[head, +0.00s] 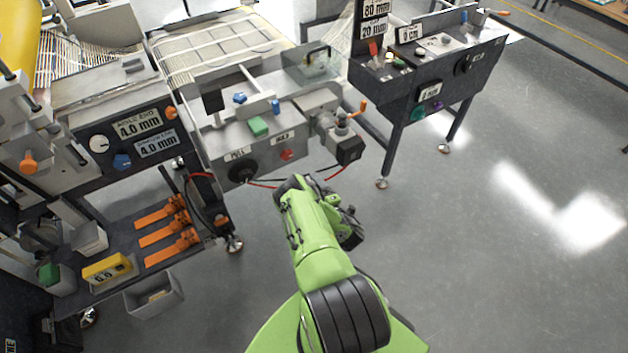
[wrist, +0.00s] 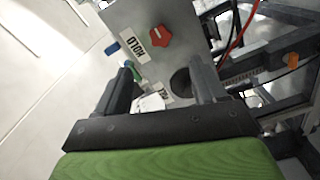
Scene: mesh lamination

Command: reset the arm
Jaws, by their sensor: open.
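My green arm reaches from the bottom of the head view toward the front of the grey machine box (head: 225,145). My gripper itself is mostly hidden behind my arm there. In the wrist view my gripper (wrist: 165,80) is open, with its two dark fingers apart and pointing at the box's front panel. I see nothing held between them. The panel has a red knob (head: 286,154), which also shows in the wrist view (wrist: 160,36), beside a HOLD label. A black round knob (head: 243,172) sits at the panel's lower left, beside a PULL label.
A control console (head: 430,70) on dark legs stands at the right. At the left are a panel reading 4.0 mm (head: 138,125), orange tools (head: 165,230) on a shelf, and a grey bin (head: 155,296). Red and black cables hang below the box. The floor at right is clear.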

